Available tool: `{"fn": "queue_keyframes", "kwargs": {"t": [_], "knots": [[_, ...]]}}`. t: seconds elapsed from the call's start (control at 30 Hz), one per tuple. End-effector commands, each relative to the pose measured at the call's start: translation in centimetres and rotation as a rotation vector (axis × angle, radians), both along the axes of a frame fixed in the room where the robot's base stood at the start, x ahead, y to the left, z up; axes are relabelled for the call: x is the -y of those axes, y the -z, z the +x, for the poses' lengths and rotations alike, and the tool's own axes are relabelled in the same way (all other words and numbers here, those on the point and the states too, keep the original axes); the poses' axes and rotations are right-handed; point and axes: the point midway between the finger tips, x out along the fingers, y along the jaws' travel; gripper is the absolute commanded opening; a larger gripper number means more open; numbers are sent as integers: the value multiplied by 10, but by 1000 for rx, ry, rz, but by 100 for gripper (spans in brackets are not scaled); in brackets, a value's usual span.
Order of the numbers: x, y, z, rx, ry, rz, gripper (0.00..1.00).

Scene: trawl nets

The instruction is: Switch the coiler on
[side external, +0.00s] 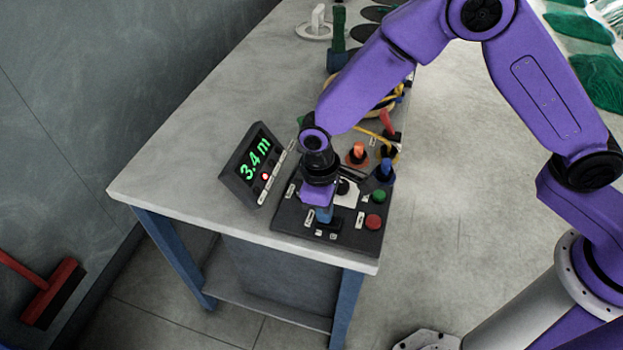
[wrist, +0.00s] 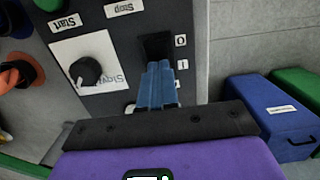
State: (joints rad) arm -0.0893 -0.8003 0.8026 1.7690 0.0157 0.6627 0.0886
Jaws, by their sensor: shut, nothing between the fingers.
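The coiler's dark control panel (side external: 290,215) lies at the near end of the bench. In the wrist view, a black rocker switch (wrist: 157,45) sits on the panel (wrist: 115,42) with labels 0 and I beside it. My gripper (side external: 323,216) points down over this part of the panel. Its blue fingers (wrist: 158,72) are shut together with nothing between them, and their tips are at the switch, by the I end. They cover part of the switch, so I cannot tell whether they touch it or which way it is tipped.
A speed knob (wrist: 85,72) on a white plate is close beside the fingers. Green (side external: 379,195) and red (side external: 373,222) buttons and an orange-topped control (side external: 357,153) are nearby. A display (side external: 252,165) reads 3.4 m, with a red light. Blue (wrist: 275,115) and green boxes show at right.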

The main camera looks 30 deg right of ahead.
Motion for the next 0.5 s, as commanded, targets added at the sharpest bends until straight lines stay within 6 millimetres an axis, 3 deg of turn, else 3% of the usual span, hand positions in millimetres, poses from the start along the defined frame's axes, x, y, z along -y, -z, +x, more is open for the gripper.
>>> {"fn": "queue_keyframes", "kwargs": {"t": [0.5], "knots": [[-23,-101,24,33,2,36,0]]}}
